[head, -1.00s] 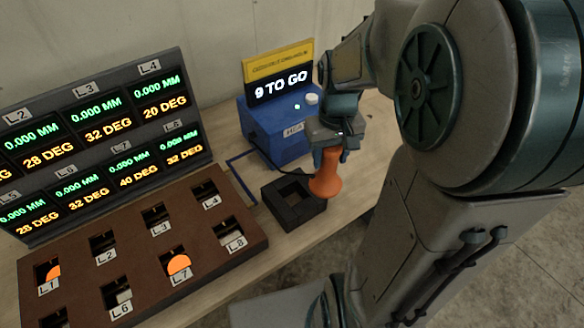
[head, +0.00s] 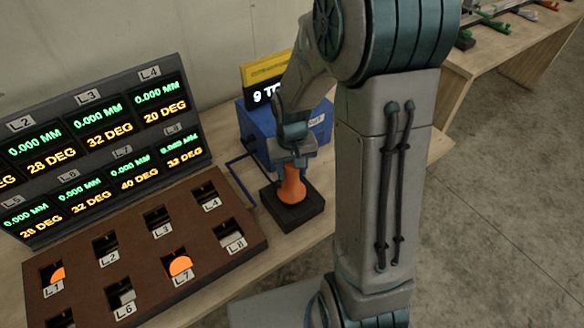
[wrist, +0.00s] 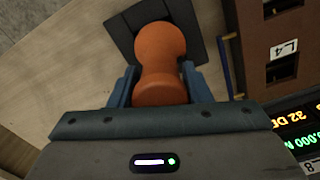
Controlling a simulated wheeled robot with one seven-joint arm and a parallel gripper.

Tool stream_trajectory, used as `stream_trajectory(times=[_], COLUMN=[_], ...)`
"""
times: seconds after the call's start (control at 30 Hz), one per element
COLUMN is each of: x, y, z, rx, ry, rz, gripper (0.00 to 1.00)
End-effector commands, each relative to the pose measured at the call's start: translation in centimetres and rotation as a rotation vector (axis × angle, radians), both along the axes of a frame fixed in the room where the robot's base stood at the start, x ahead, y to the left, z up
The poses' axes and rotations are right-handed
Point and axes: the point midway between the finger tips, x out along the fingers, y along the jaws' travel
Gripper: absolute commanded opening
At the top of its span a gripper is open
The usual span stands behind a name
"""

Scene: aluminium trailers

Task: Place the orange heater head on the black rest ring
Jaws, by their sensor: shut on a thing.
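The orange heater head (head: 292,186) is upright between the fingers of my gripper (head: 291,162), which is shut on its upper part. Its wide lower end is over the opening of the square black rest ring (head: 309,211) on the bench. I cannot tell whether it touches the ring or hangs just above it. In the wrist view the heater head (wrist: 160,62) lies between the blue fingers of my gripper (wrist: 157,85), and it covers the ring's opening. The black ring (wrist: 196,24) shows around it.
A brown block (head: 135,235) with labelled slots stands left of the ring, with a display board (head: 100,140) behind it. A blue box (head: 318,130) with a partly hidden sign stands behind my gripper. Bare bench lies in front of the ring.

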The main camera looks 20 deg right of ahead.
Motion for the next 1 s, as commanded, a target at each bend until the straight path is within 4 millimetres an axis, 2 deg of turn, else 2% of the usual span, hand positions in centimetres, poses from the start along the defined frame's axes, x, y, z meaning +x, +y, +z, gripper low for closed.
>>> stream_trajectory(times=[0.5,0.53,0.6,1.0], x=[0.04,-0.02,-0.03,-0.02], y=[-0.02,-0.02,-0.02,-0.02], z=[-1.06,-1.12,-1.01,-0.41], rx=[0.0,0.0,0.0,0.0], ry=[-0.003,-0.001,0.0,0.0], rz=[0.001,0.001,0.001,0.001], gripper=[0.0,0.47,0.66,0.66])
